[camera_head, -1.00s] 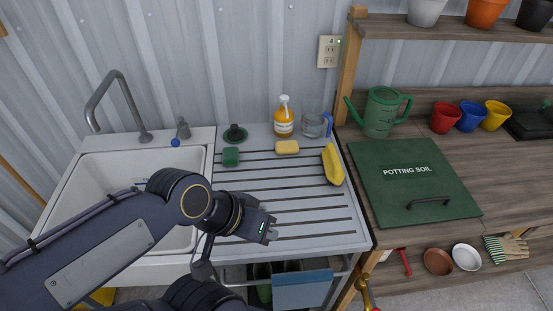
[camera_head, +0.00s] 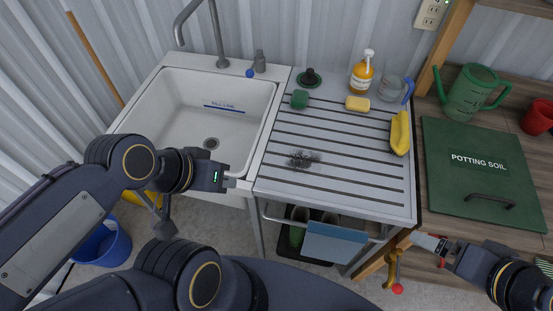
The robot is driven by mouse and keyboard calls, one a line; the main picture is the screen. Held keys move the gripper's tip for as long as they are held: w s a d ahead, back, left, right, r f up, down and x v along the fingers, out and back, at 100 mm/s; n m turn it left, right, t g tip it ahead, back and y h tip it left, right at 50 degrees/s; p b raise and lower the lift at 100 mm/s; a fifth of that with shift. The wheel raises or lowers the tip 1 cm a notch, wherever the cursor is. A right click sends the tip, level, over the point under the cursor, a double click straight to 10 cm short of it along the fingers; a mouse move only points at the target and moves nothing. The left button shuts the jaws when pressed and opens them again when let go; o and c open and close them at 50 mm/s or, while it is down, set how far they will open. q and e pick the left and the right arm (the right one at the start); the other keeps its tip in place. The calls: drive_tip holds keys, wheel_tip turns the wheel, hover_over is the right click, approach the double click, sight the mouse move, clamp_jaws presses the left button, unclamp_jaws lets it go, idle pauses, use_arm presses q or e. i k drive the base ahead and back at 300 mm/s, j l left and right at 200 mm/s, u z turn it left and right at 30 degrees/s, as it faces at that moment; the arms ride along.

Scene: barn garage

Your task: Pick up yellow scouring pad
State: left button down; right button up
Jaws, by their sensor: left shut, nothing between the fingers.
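A small yellow block (camera_head: 357,103), which looks like the yellow scouring pad, lies at the back of the ridged drainboard (camera_head: 345,196), in front of the orange bottle. Nothing touches it from above. My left gripper (camera_head: 234,183) is shut and empty, over the front right rim of the sink, well to the front left of the yellow block. My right gripper (camera_head: 425,241) is at the lower right, beyond the drainboard's front right corner; its fingers are too small to read.
A green block (camera_head: 300,98), orange bottle (camera_head: 361,73), glass mug (camera_head: 390,88) and yellow curved item (camera_head: 400,133) surround the yellow block. A dark fuzzy patch (camera_head: 304,160) lies mid-board. The sink (camera_head: 272,100) is left; a green potting soil lid (camera_head: 480,150) is right.

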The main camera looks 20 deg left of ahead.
sight(351, 103)
drive_tip(key=i+l+z, duration=0.35)
drive_tip(key=l+z, duration=0.15)
drive_tip(key=l, duration=0.2)
drive_tip(key=i+l+z, duration=0.2)
drive_tip(key=l, duration=0.1)
